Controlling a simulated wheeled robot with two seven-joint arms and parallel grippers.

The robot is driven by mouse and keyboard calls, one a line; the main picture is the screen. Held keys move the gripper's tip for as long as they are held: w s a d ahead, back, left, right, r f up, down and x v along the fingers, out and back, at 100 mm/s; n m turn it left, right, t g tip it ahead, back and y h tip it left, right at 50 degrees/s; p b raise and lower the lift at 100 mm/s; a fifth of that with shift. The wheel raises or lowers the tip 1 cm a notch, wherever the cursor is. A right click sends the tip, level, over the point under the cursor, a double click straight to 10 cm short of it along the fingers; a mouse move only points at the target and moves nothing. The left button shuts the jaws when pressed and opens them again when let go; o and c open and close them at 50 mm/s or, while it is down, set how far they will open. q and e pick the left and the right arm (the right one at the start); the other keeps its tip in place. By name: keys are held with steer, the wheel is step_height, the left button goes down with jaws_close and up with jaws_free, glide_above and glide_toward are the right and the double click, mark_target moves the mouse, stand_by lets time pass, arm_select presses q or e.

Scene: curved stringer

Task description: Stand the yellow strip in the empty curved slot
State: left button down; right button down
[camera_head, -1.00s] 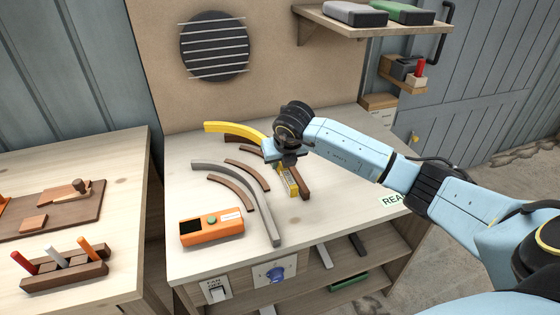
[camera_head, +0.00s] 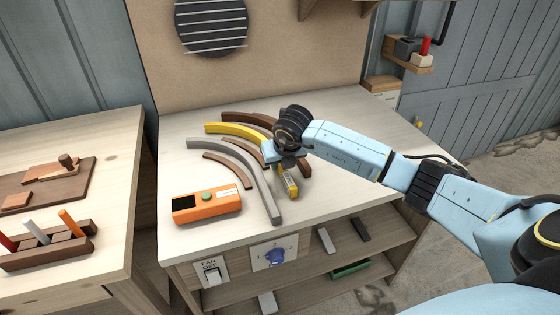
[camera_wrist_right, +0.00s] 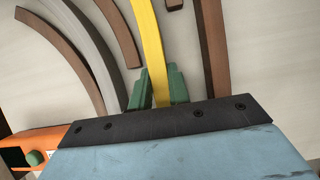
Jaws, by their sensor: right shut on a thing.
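The long curved yellow strip (camera_head: 235,129) is on edge in my right gripper (camera_head: 284,168), which is shut on its near part. Its far end sticks out to the left. It also shows between the green fingers in the right wrist view (camera_wrist_right: 150,40). In the head view the strip lies between a long brown curved rail (camera_head: 240,117) behind it and a shorter brown rail (camera_head: 257,152) in front. The empty slot is between these rails, mostly covered by the strip and gripper. I cannot tell whether the strip's bottom touches the bench. My left gripper is not in view.
A grey curved strip (camera_head: 262,185) stands between the shorter rail and another brown rail (camera_head: 224,168). An orange box (camera_head: 207,205) with a green button sits front left on the bench. A second table (camera_head: 112,190) with tools stands left. The bench's right side is clear.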

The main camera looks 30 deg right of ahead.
stand_by(0.3)
steer(key=shift+f, duration=0.15)
steer(key=c, duration=1.3)
jaws_free()
steer(key=shift+o, duration=0.2)
